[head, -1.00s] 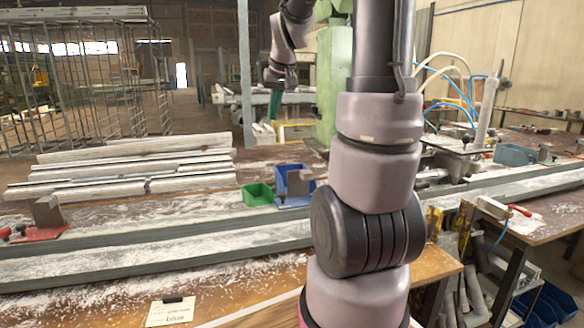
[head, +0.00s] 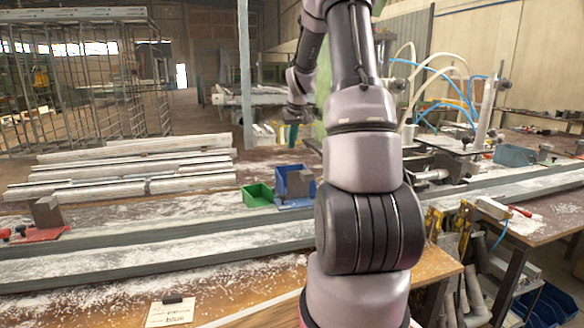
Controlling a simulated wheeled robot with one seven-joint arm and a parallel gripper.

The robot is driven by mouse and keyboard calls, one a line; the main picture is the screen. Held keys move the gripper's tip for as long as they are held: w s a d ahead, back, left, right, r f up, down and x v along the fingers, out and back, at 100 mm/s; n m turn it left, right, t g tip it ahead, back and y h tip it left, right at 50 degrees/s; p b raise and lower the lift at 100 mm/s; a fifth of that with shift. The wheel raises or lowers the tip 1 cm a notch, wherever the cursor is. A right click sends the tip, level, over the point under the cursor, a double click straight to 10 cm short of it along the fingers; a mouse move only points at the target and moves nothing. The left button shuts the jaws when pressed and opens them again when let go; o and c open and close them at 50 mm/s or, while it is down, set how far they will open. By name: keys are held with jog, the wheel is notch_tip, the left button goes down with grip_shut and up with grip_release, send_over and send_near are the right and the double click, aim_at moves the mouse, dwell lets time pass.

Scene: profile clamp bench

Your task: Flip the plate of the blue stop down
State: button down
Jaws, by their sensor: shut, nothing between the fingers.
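The blue stop (head: 294,204) sits on the long grey rail near the middle of the head view. It has a flat blue base, and its grey plate (head: 301,184) appears to stand upright on it. My gripper (head: 293,135) shows small at the end of my arm, above and behind the blue stop in the picture and apart from it. Its teal tip points down, and it is shut and empty. My forearm fills the view just right of the stop.
A green bin (head: 257,195) stands left of the blue stop, with a blue bin (head: 281,178) behind it. A red stop (head: 40,234) with a grey block is at the left. A card (head: 171,313) reading "blue" lies at the front. White profiles (head: 130,160) lie behind.

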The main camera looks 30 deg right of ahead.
aim_at(299, 185)
notch_tip(299, 185, down, 10)
jog(key=shift+r, duration=0.25)
dwell(0.5)
jog(key=shift+s, duration=0.25)
